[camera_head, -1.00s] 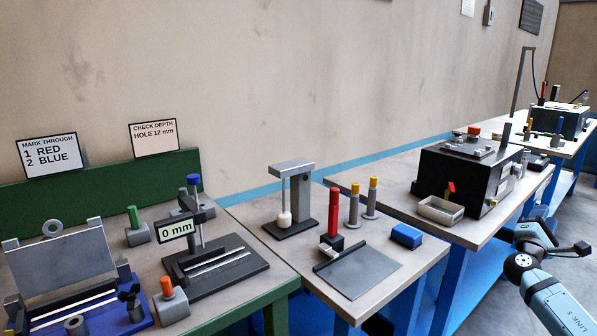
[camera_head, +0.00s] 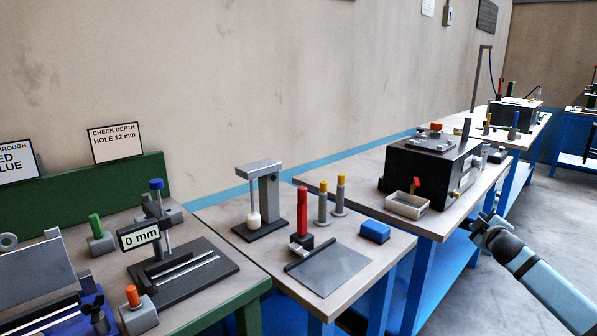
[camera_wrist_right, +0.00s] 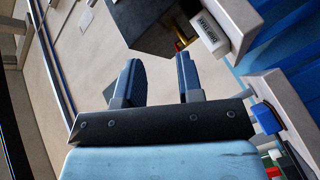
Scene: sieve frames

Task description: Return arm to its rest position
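My left gripper is not in view.
The black box (camera_head: 408,168) and a pale tray (camera_head: 404,205) stand on the bench near the arm. A blue block (camera_head: 375,231) lies on the middle bench, left of the arm. The grey floor (camera_head: 545,195) is open on the right.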

